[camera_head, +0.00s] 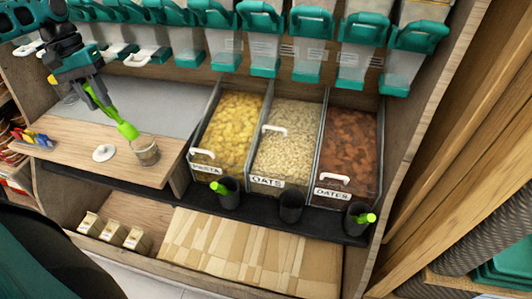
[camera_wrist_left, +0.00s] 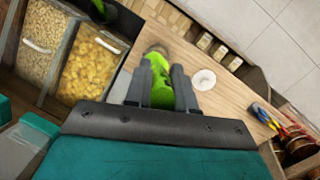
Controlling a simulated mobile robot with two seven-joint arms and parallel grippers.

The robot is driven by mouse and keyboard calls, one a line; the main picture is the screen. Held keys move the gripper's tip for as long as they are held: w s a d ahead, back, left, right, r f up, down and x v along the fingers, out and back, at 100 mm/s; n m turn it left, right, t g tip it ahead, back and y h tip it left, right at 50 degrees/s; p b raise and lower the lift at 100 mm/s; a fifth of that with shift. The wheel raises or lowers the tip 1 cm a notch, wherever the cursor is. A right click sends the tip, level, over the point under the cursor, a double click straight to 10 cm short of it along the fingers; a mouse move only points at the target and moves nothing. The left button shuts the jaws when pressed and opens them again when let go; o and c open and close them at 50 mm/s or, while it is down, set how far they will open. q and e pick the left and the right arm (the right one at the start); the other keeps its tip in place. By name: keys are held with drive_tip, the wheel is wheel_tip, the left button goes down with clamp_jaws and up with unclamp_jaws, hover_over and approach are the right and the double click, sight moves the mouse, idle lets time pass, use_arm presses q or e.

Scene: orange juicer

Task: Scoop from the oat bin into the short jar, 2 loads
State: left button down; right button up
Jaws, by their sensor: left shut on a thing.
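My left gripper (camera_head: 97,98) is shut on a bright green scoop (camera_head: 128,131) above the wooden counter at the left. The scoop tilts down, its head at the rim of a short clear jar (camera_head: 147,154). I cannot tell whether it touches the jar or how much the jar holds. In the left wrist view the green scoop (camera_wrist_left: 172,78) lies between the fingers, and the jar (camera_wrist_left: 156,49) is partly hidden behind it. The oat bin (camera_head: 284,143), labelled OATS, is the middle one of three and is full of pale oats. My right gripper is not in view.
A white lid (camera_head: 103,153) lies left of the jar. The pasta bin (camera_head: 228,130) and dates bin (camera_head: 350,150) flank the oats. The black cup (camera_head: 290,207) before the oats looks empty; its neighbours hold green scoops. Teal dispensers (camera_head: 265,45) hang above. Coloured clips (camera_head: 35,138) lie far left.

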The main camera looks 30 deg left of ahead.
use_arm(q)
drive_tip(key=shift+s+d+r+p, duration=0.1)
drive_tip(key=shift+s+r+p, duration=0.4)
drive_tip(key=shift+r, duration=0.3)
drive_tip(key=shift+s+d+r+p, duration=0.15)
drive_tip(key=shift+s+r+p, duration=0.35)
drive_tip(key=shift+r, duration=0.3)
drive_tip(key=shift+s+d+r+p, duration=0.1)
drive_tip(key=shift+s+r+p, duration=0.4)
drive_tip(key=shift+r, duration=0.3)
drive_tip(key=shift+w, duration=0.1)
